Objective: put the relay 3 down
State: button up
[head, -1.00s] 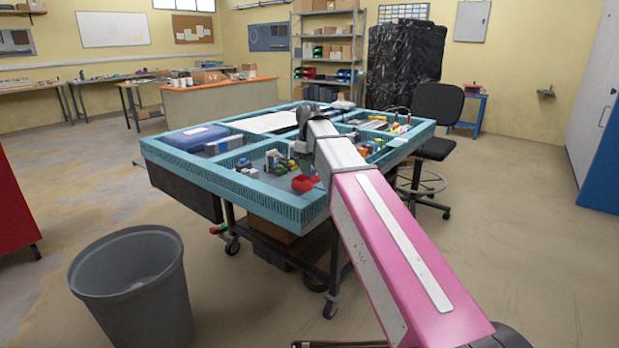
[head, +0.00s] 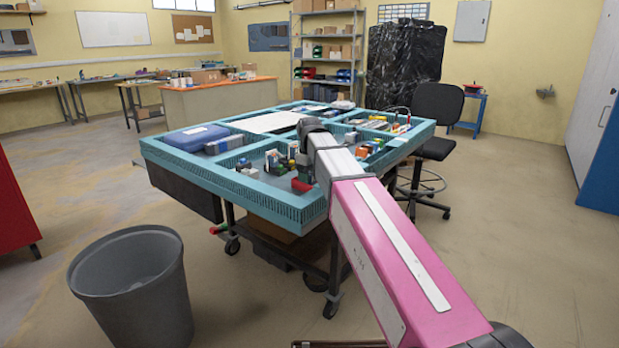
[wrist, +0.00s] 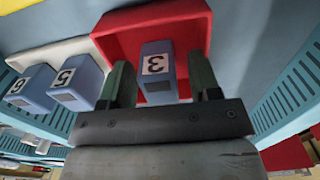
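Relay 3 (wrist: 157,68), a blue block with a white label marked 3, stands in front of a red box (wrist: 110,35) in the wrist view. I cannot tell whether it rests on the box floor. My gripper (wrist: 163,82) has its two green fingers either side of relay 3, with a gap showing at the right finger. In the head view my arm hides the gripper and the relay. The red box (head: 302,185) shows there at the front of the teal-rimmed table (head: 270,205).
Blue relays 5 (wrist: 76,80) and 6 (wrist: 31,86) stand left of my gripper by a white box (wrist: 62,50). Slotted teal walls (wrist: 285,95) rise at both sides. A blue case (head: 195,137) lies in the table's left part. A grey bin (head: 130,275) stands at front left.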

notch_tip(320, 180, up, 12)
jog(key=shift+r, duration=0.15)
dwell(0.7)
